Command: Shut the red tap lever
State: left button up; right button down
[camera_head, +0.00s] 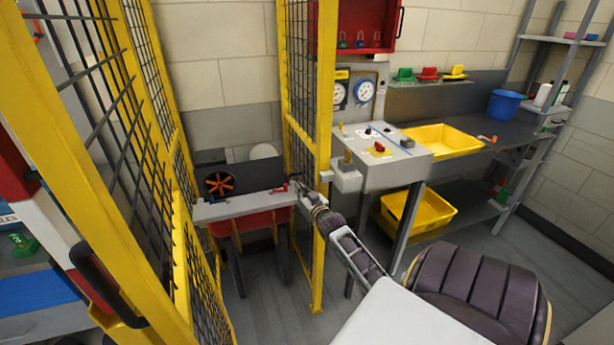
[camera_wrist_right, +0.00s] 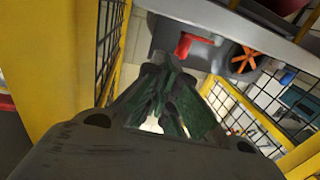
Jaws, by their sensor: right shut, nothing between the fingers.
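The red tap lever (camera_head: 279,189) is small and sits at the right part of a grey bench unit, right of an orange handwheel (camera_head: 219,184). In the right wrist view the lever (camera_wrist_right: 188,43) shows as a bent red handle just beyond my fingers, with the orange wheel (camera_wrist_right: 246,60) to its right. My right gripper (camera_head: 297,190) is beside the lever, on its right in the head view. Its dark fingers (camera_wrist_right: 163,75) are shut and empty, and a gap to the lever seems to show, though contact is hard to judge. My left gripper is not in view.
A yellow mesh-fence post (camera_head: 323,120) stands close beside my right forearm. More yellow fence (camera_head: 183,230) runs along the left. A grey control cabinet (camera_head: 385,175) and a bench with a yellow bin (camera_head: 440,138) are on the right.

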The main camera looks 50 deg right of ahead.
jog(key=shift+v, duration=2.75)
